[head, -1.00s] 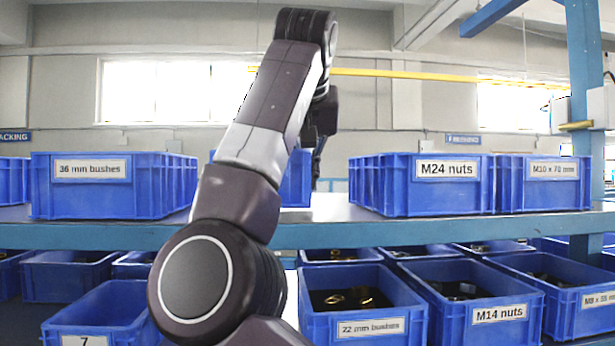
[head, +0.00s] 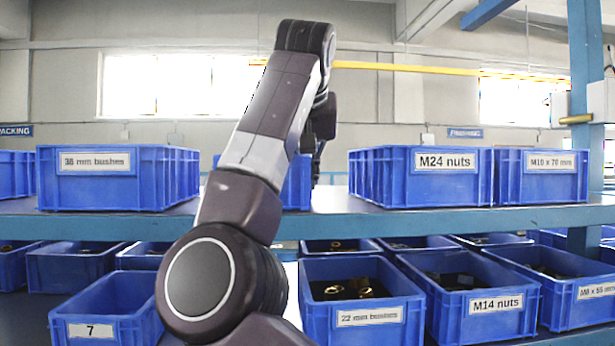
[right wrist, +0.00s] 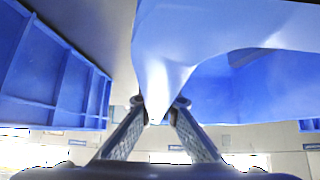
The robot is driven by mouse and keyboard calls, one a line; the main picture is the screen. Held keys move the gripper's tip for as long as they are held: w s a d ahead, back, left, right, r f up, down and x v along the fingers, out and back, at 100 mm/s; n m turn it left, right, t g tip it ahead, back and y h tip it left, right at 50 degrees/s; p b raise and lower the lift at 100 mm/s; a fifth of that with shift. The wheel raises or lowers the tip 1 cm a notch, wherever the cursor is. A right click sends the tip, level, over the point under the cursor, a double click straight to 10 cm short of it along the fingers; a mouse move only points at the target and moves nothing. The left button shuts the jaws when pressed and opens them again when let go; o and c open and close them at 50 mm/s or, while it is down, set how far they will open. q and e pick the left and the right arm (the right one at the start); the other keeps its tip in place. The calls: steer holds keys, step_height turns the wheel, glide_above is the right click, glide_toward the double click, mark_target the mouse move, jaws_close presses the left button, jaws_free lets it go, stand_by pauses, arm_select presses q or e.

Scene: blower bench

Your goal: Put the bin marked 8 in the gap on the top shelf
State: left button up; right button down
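A blue bin (head: 298,184) is in the gap on the top shelf (head: 420,228), between the 36 mm bushes bin (head: 110,190) and the M24 nuts bin (head: 420,190). My right arm hides most of it, and no number shows on it. My right gripper (head: 317,150) is at this bin, partly behind the arm. In the right wrist view its two fingers (right wrist: 158,112) are closed on the edge of a blue bin (right wrist: 190,40). Whether the bin rests fully on the shelf cannot be told. My left gripper is not in view.
The M10 x 70 mm bin (head: 540,185) stands right of M24 nuts. Bare shelf shows between the held bin and M24 nuts. Below are bin 7 (head: 90,328), 22 mm bushes (head: 370,322) and M14 nuts (head: 495,312). A blue post (head: 585,100) stands at right.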

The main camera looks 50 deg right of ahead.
steer(key=c, duration=2.5)
jaws_free()
steer(key=o, duration=0.4)
steer(key=shift+s+a+r, duration=0.1)
steer(key=shift+s+a, duration=0.1)
steer(key=shift+s, duration=0.05)
steer(key=v, duration=1.2)
